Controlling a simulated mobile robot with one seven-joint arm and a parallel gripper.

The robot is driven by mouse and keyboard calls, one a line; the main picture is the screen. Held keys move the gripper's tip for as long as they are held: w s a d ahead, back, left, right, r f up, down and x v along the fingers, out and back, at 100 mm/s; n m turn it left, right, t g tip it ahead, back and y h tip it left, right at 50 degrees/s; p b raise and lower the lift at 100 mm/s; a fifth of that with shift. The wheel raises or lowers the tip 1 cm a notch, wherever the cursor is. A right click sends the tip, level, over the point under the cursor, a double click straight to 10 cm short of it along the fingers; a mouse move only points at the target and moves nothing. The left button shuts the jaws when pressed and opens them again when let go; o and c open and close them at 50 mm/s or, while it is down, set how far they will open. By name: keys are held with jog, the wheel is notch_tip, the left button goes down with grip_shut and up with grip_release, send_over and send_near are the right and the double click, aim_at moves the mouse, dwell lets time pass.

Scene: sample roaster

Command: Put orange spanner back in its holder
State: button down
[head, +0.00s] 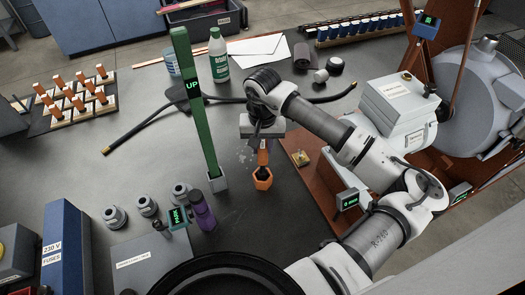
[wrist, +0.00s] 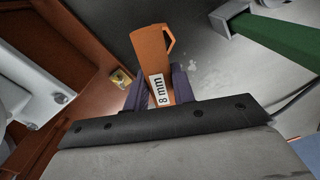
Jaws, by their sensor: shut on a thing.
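The orange spanner (head: 263,178) hangs below my gripper (head: 263,137) in the head view, with its hexagonal end lowest, above or at the dark table top. I cannot tell whether that end touches the table. In the wrist view the spanner (wrist: 153,48) sits between the dark fingers of my gripper (wrist: 162,88), with a white "8 mm" label facing the camera. The gripper is shut on its shank. I cannot make out for sure which thing is the spanner's holder.
A green "UP" post (head: 197,105) stands just left of my gripper. A small brass block (head: 300,158) sits on the brown base (head: 322,185) to the right. A purple bottle (head: 201,212) and the roaster (head: 478,88) flank the area. A black hose lies behind.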

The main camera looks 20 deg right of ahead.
aim_at(263, 172)
notch_tip(263, 172, down, 4)
jog(key=shift+r+p, duration=0.1)
jog(key=shift+p, duration=0.45)
jog(key=shift+f, duration=0.2)
jog(key=shift+f+b, duration=0.15)
jog(key=shift+b, duration=0.15)
jog(key=c, duration=1.2)
grip_release()
jog(key=shift+o, duration=0.2)
jog(key=shift+r+p, duration=0.3)
jog(key=shift+p, duration=0.1)
notch_tip(263, 172, up, 12)
jog(key=b, duration=0.4)
jog(key=shift+f, duration=0.1)
